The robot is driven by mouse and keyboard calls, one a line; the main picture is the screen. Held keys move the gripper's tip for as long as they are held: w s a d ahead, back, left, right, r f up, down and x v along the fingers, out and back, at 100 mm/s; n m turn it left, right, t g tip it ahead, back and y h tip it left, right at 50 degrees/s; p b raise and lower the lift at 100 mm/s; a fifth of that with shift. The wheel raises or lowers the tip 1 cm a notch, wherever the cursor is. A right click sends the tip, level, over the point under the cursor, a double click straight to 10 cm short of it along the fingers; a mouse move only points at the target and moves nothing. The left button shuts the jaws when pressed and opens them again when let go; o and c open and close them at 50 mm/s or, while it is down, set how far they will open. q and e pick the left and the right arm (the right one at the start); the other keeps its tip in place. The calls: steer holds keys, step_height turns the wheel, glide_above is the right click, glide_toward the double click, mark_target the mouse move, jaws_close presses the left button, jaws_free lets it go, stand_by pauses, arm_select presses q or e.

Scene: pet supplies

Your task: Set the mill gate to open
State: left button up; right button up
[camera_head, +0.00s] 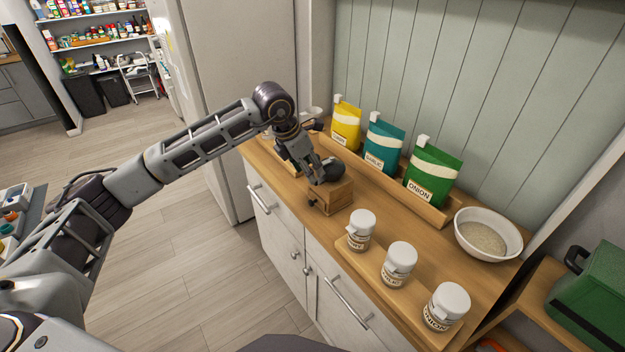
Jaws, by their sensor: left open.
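The mill (336,197) is a small wooden box with a dark rounded top, standing on the wooden counter near its front edge. A small dark knob (312,203) sticks out low on its left side; I cannot tell whether it belongs to the gate or how the gate is set. My left gripper (317,176) is open at the left of the mill's top, its fingers pointing down and right. The fingers hide part of the mill, and I cannot tell whether they touch it. My right gripper is not in view.
Yellow, teal (384,145) and green (433,175) packets stand in a wooden rack behind the mill. Three white-lidded jars (399,265) stand on a wooden tray in front. A white bowl (487,235) of grain is at the right. A green case (590,295) lies beyond.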

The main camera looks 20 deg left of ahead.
arm_select(q)
steer(key=b+x, duration=0.1)
steer(key=x, duration=0.3)
steer(key=shift+c, duration=0.7)
jaws_close()
steer(key=shift+s, duration=0.1)
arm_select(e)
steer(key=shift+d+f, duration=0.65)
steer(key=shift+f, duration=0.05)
